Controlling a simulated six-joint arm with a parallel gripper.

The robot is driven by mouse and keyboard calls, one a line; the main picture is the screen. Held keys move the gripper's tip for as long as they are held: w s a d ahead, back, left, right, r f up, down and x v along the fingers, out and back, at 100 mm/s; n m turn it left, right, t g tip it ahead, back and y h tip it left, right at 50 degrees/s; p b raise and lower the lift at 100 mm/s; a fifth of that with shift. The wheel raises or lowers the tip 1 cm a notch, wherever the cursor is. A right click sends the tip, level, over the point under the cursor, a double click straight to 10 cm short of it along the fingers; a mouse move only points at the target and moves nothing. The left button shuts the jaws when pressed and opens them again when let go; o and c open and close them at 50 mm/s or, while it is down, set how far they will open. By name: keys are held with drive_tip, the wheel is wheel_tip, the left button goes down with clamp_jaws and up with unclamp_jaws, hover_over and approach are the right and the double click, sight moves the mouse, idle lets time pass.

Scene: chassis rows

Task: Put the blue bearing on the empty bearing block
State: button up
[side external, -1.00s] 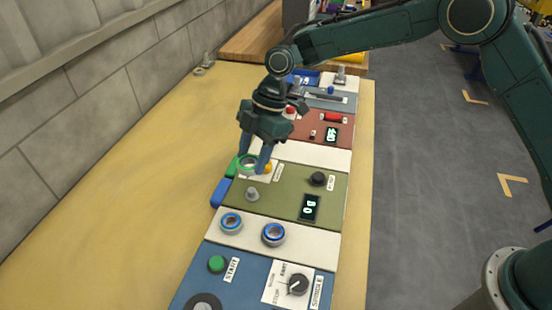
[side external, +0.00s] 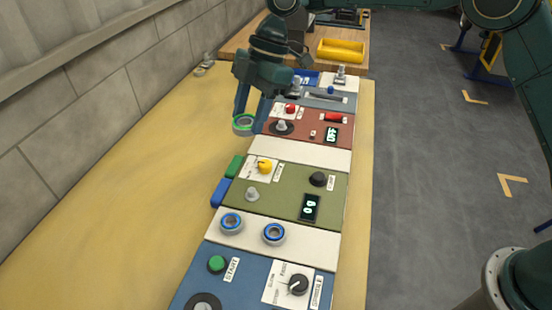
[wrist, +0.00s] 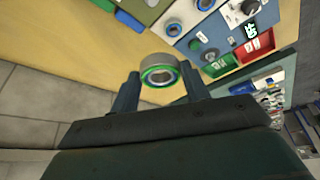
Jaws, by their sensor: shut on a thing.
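My gripper (side external: 246,122) is shut on a green-ringed bearing (side external: 242,124), held in the air left of the red panel. The wrist view shows this bearing (wrist: 158,74) between the two fingers (wrist: 158,82). Two blue-ringed bearings, a left one (side external: 231,222) and a right one (side external: 274,234), sit on the near white strip, away from my gripper. A bare grey post (side external: 251,195) stands on the olive panel. Another grey post (side external: 282,126) stands on a dark disc on the red panel. I cannot tell which part is the empty bearing block.
The panels form a row on the yellow table (side external: 130,205), whose left side is clear. A yellow knob (side external: 265,166), a black knob (side external: 318,179) and a display (side external: 310,208) are on the olive panel. Green (side external: 234,166) and blue (side external: 220,192) blocks line its left edge. A yellow bin (side external: 341,51) stands behind.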

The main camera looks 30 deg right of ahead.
idle(0.3)
drive_tip(key=m+t, duration=0.2)
drive_tip(key=m, duration=0.2)
hover_over(299, 152)
drive_tip(key=d, duration=0.1)
drive_tip(key=f, duration=1.6)
drive_tip(key=shift+s+d, duration=0.1)
drive_tip(key=shift+d, duration=0.1)
drive_tip(key=shift+f, duration=2.05)
drive_tip(key=shift+f, duration=0.1)
drive_tip(key=o, duration=1.1)
drive_tip(key=shift+o, duration=0.2)
